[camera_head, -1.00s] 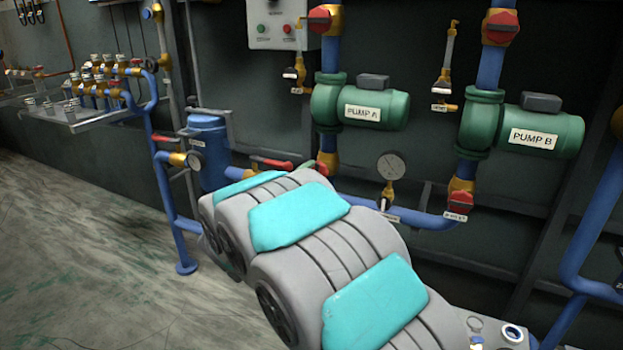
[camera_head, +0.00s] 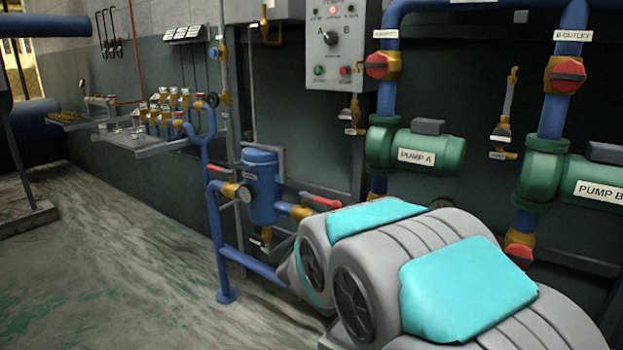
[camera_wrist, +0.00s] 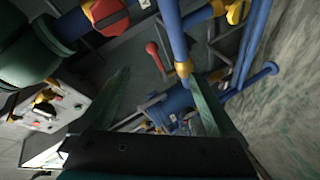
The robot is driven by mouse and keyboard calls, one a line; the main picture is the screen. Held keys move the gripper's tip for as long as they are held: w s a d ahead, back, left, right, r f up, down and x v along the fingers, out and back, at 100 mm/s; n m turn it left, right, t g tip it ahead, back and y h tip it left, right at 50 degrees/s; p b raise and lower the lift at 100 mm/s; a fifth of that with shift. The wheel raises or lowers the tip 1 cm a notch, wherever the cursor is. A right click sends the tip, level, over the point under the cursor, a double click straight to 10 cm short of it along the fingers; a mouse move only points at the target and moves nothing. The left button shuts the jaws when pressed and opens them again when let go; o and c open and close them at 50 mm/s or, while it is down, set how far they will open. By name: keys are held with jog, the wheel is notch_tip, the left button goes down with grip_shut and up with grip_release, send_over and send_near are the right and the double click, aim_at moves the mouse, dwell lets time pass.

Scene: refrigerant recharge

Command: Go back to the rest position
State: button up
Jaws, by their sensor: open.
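My gripper (camera_wrist: 158,95) is open in the wrist view, its two fingers spread with nothing held between them. It is hidden behind my own grey and teal arm in the head view. My arm reaches toward the pipework below pump A (camera_head: 415,156). The blue filter vessel (camera_head: 262,188) with a red lever (camera_head: 320,200) stands left of the arm. The wrist view is tilted. A blue pipe with a yellow fitting (camera_wrist: 183,68) shows beyond the fingers, and the filter vessel (camera_wrist: 172,106) appears between them. Contact with anything cannot be told.
Pump B (camera_head: 598,188) is at the right. The control box (camera_head: 334,45) with its A/B selector hangs on the wall. A wall shelf (camera_head: 140,142) with several brass fittings is at the left. A blue pipe stand (camera_head: 222,262) rises from the floor. The left floor (camera_head: 110,260) is clear.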

jog(key=s+a+f+m+g+y, duration=0.1)
jog(key=s+f+g+y, duration=0.25)
jog(key=s, duration=0.65)
jog(key=s+a+f+m+g+y, duration=0.1)
jog(key=s+f+m+g+y, duration=0.2)
jog(key=s, duration=0.8)
jog(key=s+d+f+m+g+h, duration=0.1)
jog(key=s+d+g, duration=0.2)
jog(key=s, duration=0.6)
jog(key=s+d+f+m+g+h, duration=0.1)
jog(key=s+d+m+g, duration=0.1)
jog(key=s, duration=0.7)
jog(key=s+d+f+m+g+h, duration=0.1)
jog(key=s+d+g, duration=0.3)
jog(key=s, duration=0.6)
jog(key=d+m, duration=0.1)
jog(key=d, duration=0.1)
jog(key=shift+d+f+g, duration=0.3)
jog(key=shift+d+g, duration=0.05)
jog(key=shift+h, duration=0.25)
jog(key=shift+c, duration=0.2)
